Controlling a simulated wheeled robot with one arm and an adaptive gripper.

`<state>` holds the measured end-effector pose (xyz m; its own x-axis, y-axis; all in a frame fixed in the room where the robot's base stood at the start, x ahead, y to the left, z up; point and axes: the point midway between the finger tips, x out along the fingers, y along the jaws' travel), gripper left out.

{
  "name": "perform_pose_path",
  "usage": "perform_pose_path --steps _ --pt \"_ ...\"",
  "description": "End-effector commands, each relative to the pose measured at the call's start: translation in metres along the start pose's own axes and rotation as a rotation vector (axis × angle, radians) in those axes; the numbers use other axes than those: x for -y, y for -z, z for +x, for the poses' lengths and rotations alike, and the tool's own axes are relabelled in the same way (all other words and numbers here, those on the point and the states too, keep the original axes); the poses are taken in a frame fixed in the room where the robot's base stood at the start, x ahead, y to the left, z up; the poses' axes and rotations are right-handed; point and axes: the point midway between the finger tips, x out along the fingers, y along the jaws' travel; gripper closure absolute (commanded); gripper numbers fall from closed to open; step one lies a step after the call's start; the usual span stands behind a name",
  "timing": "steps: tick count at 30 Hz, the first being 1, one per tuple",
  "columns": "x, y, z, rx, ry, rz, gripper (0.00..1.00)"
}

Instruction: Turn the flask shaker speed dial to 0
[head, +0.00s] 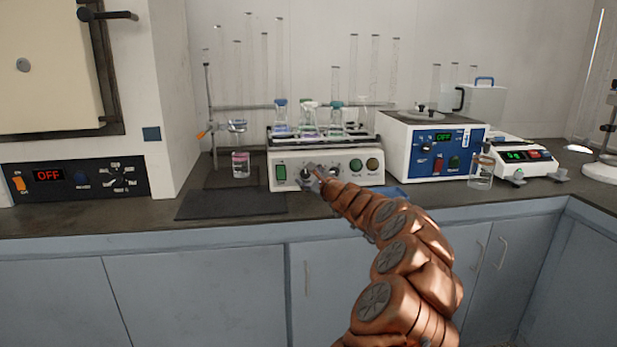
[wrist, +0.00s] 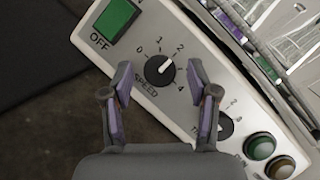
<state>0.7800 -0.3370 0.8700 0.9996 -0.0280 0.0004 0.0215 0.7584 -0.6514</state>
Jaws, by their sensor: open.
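The flask shaker (head: 325,158) is a white box with flasks on top, standing on the dark bench. Its black speed dial (wrist: 160,70) shows in the wrist view, with the label SPEED below it and numbers around it. My gripper (wrist: 160,76) is open, with one finger on each side of the dial. I cannot tell whether the fingers touch it. In the head view my gripper (head: 316,173) covers much of the dial area.
A green OFF switch (wrist: 117,20) is left of the dial. A second dial (wrist: 221,127) and two round buttons are right of it. A blue-fronted device (head: 434,153) stands to the right. A beaker (head: 241,164) stands left, and a dark mat (head: 232,204) lies in front.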

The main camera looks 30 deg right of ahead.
Motion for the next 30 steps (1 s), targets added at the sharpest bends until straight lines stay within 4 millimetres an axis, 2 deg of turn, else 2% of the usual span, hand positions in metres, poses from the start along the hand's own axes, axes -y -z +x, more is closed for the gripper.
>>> perform_pose_path --steps 2,18,30 --pt "-0.0001 0.0001 0.0 0.0 0.0 0.0 0.46" --pt "-0.0003 0.0001 -0.0001 0.0 -0.001 0.0 1.0" --pt "0.0024 -0.0004 -0.0002 -0.007 -0.045 -0.078 1.0"
